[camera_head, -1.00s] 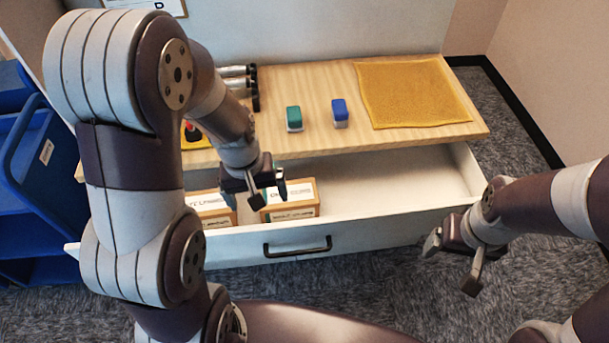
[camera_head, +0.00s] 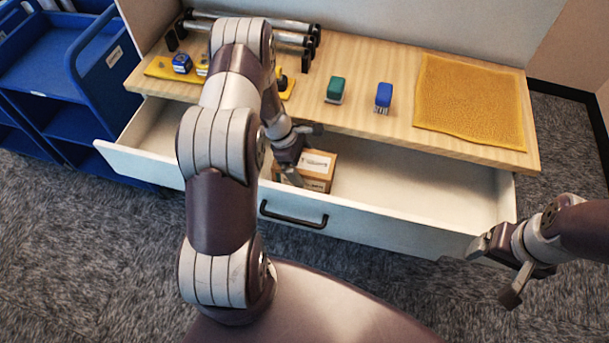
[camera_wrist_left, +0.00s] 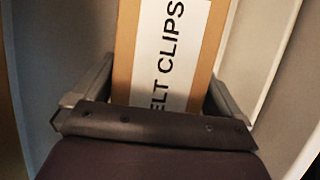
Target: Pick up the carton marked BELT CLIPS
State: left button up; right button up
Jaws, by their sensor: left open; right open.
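The brown BELT CLIPS carton (camera_head: 318,172) lies in the open drawer with its white label up. In the left wrist view the carton (camera_wrist_left: 125,75) lies between my two spread fingers, and its label reads "ELT CLIPS", the first letter being hidden by the gripper body. My left gripper (camera_head: 304,156) is open at the carton's left end, with a finger on either side; I cannot tell whether either touches it. My right gripper (camera_head: 496,270) is open and empty in front of the drawer's right end.
The white drawer (camera_head: 420,215) is clear right of the carton. On the wooden top (camera_head: 370,128) are a green block (camera_head: 335,89), a blue block (camera_head: 383,97), a yellow mat (camera_head: 470,103) and metal rollers (camera_head: 270,32). A blue cart (camera_head: 100,75) stands at left.

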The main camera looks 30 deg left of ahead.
pick_arm(q)
jog(key=shift+b+x, duration=0.35)
jog(key=shift+x, duration=0.8)
jog(key=shift+a+r, duration=0.1)
jog(key=c, duration=1)
